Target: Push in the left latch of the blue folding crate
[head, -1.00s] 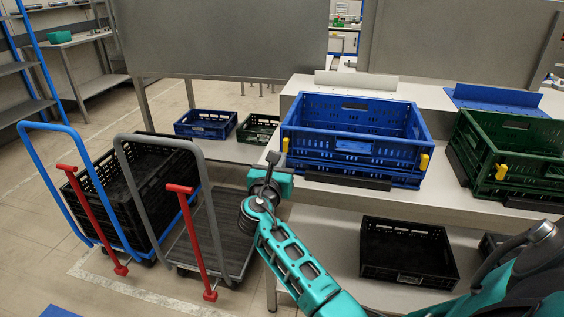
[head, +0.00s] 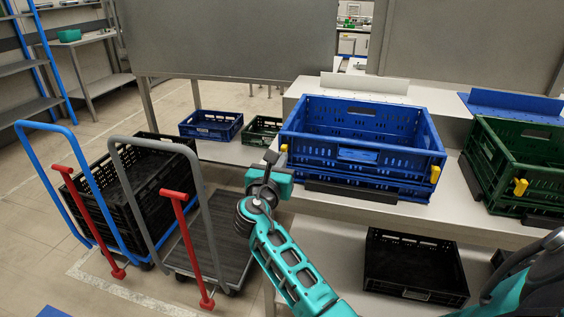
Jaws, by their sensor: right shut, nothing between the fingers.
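The blue folding crate (head: 362,157) stands upright on the light grey bench, its walls raised. Its left yellow latch (head: 284,149) shows at the front left corner, small and partly hard to see. Its right yellow latch (head: 435,174) shows at the front right corner. My right gripper (head: 270,157) is shut and empty, just left of and slightly below the left latch. A small gap seems to lie between them, but I cannot tell the depth. My left gripper is out of view.
A green crate (head: 487,160) with a yellow latch stands at the right on the bench. A dark bar (head: 352,191) lies along the blue crate's front. A black crate (head: 414,262) sits on the lower shelf. Carts with red handles (head: 188,235) stand at the left.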

